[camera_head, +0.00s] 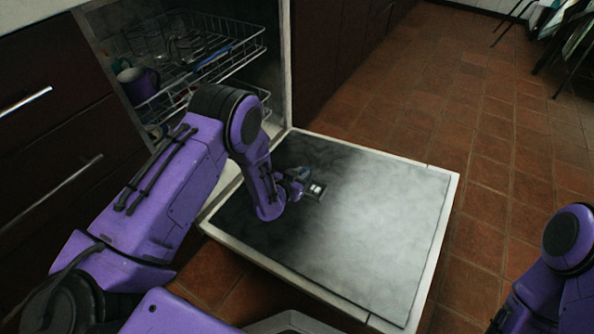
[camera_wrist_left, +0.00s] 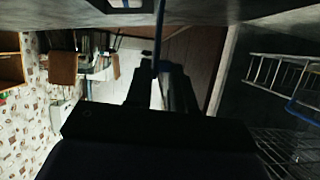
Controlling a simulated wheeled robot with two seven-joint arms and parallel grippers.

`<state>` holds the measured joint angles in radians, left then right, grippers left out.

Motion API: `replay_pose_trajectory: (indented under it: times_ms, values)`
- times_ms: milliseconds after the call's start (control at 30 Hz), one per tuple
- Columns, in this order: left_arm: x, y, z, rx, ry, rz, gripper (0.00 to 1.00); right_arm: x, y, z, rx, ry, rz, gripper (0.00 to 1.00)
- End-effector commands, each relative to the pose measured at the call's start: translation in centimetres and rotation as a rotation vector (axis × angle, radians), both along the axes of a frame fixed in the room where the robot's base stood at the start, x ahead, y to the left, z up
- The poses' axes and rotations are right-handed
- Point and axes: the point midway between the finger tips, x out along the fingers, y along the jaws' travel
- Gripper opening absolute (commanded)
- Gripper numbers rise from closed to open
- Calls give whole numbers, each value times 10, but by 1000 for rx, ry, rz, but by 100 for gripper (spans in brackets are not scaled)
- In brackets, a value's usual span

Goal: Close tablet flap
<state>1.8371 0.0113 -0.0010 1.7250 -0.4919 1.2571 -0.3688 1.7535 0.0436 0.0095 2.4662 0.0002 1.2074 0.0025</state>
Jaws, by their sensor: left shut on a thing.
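The tablet compartment (camera_head: 317,190) is a small grey and white fitting on the inner face of the lowered dishwasher door. In the left wrist view its pale part (camera_wrist_left: 125,3) shows at the top edge. A thin dark flap (camera_wrist_left: 159,35) stands out from the door face there, not lying flat. My left gripper (camera_head: 299,180) is low over the door beside the compartment. In the left wrist view the dark fingers (camera_wrist_left: 157,80) are shut on the flap's edge. The contact is dim and partly hidden. My right gripper is out of view.
The dishwasher door (camera_head: 395,230) lies open over the tiled floor (camera_head: 495,150). The upper rack (camera_head: 205,75) is partly out and holds a purple mug (camera_head: 138,83) and other dishes. Dark drawers (camera_head: 45,130) stand at left. The door's right half is clear.

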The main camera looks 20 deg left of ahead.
Motion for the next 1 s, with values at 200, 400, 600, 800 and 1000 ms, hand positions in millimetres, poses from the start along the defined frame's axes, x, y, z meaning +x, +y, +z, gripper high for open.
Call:
replay_pose_trajectory:
  times_ms: [200, 400, 600, 800, 1000]
  values:
    - [-3, -5, -2, 67, -2, -3, 0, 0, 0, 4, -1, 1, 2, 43]
    - [-3, -7, -3, 87, -4, -3, 0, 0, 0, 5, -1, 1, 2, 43]
    - [-3, -7, -3, 87, -4, -3, 0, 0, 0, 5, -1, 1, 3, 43]
    - [-3, -7, -3, 86, -4, -3, 43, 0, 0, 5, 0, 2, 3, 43]
    - [-2, -7, -1, 85, -8, -1, 43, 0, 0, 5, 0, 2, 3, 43]
